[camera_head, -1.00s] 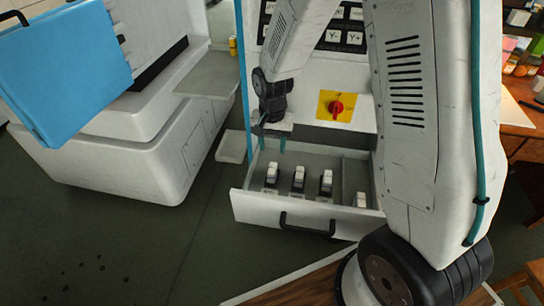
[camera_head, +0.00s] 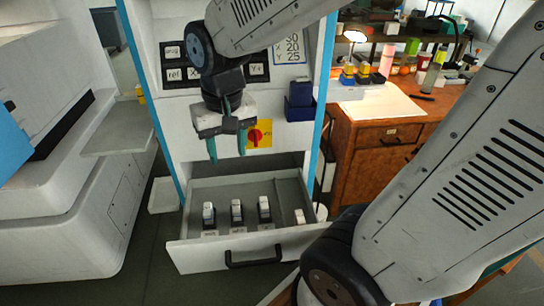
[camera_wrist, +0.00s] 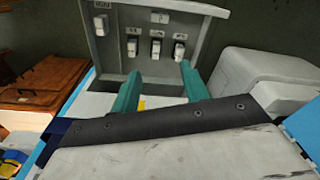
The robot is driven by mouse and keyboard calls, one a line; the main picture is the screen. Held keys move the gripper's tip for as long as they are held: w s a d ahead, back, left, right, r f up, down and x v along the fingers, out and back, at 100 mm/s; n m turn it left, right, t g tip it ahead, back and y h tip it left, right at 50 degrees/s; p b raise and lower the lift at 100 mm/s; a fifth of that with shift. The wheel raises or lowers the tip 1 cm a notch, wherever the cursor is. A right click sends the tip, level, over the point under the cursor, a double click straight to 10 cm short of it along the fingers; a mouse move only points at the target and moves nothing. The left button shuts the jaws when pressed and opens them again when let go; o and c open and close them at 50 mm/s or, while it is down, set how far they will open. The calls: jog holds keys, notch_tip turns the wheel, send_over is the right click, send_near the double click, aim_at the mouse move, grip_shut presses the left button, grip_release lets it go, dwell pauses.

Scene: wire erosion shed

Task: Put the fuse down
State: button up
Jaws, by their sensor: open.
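The open drawer (camera_head: 190,250) holds three white fuses upright in a row in its wider compartment: left (camera_head: 209,213), middle (camera_head: 237,211) and right (camera_head: 264,208). Another white fuse (camera_head: 300,216) is in the narrower right compartment, behind a divider. My gripper (camera_head: 228,154) hangs above the drawer's back part, its two teal fingers apart and nothing between them. In the wrist view, the open fingers (camera_wrist: 160,75) point toward the drawer, clear of the row of fuses (camera_wrist: 155,47). The single fuse (camera_wrist: 100,25) shows at the upper left there.
A cabinet panel with a red rotary switch (camera_head: 254,136) on a yellow plate stands right behind my gripper. A blue box (camera_head: 300,103) is fixed at its right. A wooden desk (camera_head: 365,165) stands to the right, a large white machine (camera_head: 60,225) to the left.

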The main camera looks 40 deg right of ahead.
jog(key=s+r+n, duration=0.1)
jog(key=s+r, duration=0.1)
jog(key=s, duration=0.4)
jog(key=s+r+n, duration=0.1)
jog(key=s+r, duration=0.1)
jog(key=s, duration=0.4)
jog(key=shift+s+d+r+n, duration=0.3)
jog(key=shift+d+n, duration=0.1)
jog(key=shift+t, duration=0.3)
